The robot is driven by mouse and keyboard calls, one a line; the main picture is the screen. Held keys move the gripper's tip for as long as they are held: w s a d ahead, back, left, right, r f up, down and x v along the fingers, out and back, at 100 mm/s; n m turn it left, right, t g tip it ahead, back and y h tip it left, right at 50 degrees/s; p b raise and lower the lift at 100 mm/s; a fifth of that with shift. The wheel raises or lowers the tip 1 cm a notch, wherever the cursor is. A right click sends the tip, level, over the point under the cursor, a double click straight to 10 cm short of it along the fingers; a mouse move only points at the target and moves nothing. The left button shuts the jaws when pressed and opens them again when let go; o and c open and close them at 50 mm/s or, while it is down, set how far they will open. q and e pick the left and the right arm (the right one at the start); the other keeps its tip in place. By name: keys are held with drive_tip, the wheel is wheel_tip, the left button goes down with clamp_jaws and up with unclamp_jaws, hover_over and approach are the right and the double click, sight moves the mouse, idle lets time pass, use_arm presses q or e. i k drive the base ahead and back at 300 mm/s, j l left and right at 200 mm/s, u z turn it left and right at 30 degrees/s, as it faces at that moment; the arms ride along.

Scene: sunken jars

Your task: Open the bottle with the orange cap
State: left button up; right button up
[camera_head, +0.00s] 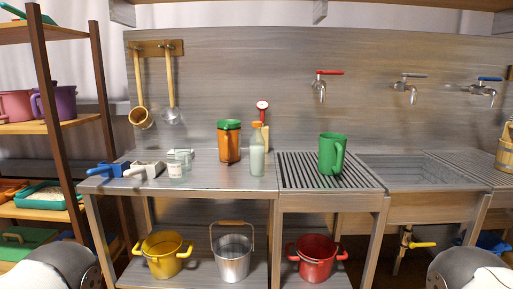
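The bottle (257,160) with the orange cap (257,126) stands upright on the metal counter, near the middle of the view. It is pale and see-through, and the cap sits on its neck. Just left of it and a little behind stands an orange jar (229,147) with a green lid (229,124). Neither of my grippers is in view. Only rounded parts of my own body show at the bottom left and bottom right corners.
The counter (212,183) is bare in front of the bottle. A green mug (332,155) stands right on the slatted drainer (300,181). A sink (425,173) lies farther right, below several taps.

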sight(258, 143)
drive_tip(key=i+j, duration=0.2)
drive_tip(key=i, duration=0.2)
drive_tip(key=i+j, duration=0.2)
drive_tip(key=i, duration=0.25)
